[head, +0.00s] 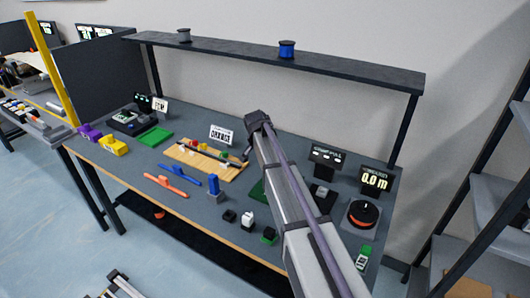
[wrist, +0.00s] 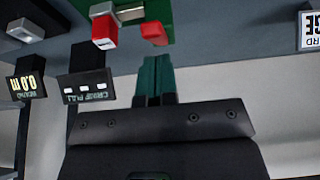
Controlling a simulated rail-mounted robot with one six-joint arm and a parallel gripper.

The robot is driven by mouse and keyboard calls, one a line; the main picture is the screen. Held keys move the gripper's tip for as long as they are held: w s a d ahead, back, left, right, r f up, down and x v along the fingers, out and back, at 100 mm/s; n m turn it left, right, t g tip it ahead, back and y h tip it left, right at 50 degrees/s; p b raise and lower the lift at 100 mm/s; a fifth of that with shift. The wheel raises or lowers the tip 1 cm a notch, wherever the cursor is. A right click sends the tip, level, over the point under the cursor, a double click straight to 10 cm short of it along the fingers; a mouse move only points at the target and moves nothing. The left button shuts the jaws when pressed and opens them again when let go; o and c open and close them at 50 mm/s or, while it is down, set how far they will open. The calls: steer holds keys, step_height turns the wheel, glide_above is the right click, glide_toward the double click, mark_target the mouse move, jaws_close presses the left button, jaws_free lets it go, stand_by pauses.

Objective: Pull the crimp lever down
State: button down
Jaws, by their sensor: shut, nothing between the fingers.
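The crimp sign (wrist: 84,87) shows upside down in the wrist view, left of my gripper (wrist: 156,62). It also stands at the back of the bench in the head view (head: 327,156). A red and white block-like part (wrist: 104,28) and a red part (wrist: 154,33) sit by a green base (wrist: 180,18) beyond my fingertips. I cannot tell which part is the crimp lever. The dark green fingers are shut and empty, apart from the red parts. In the head view my arm hides the gripper and most of the green base (head: 257,191).
A shelf (head: 300,60) with spools spans the back of the bench. A meter display (head: 375,179) and a round dial unit (head: 362,215) stand at the right. A wooden board (head: 205,160), a blue upright block (head: 213,186) and small blocks lie left of my arm.

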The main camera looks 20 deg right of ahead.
steer(key=shift+r, duration=0.1)
step_height(320, 180, up, 13)
steer(key=s+a+p, duration=0.1)
steer(key=p, duration=1.2)
steer(key=shift+s+a+f, duration=0.2)
steer(key=shift+a, duration=0.05)
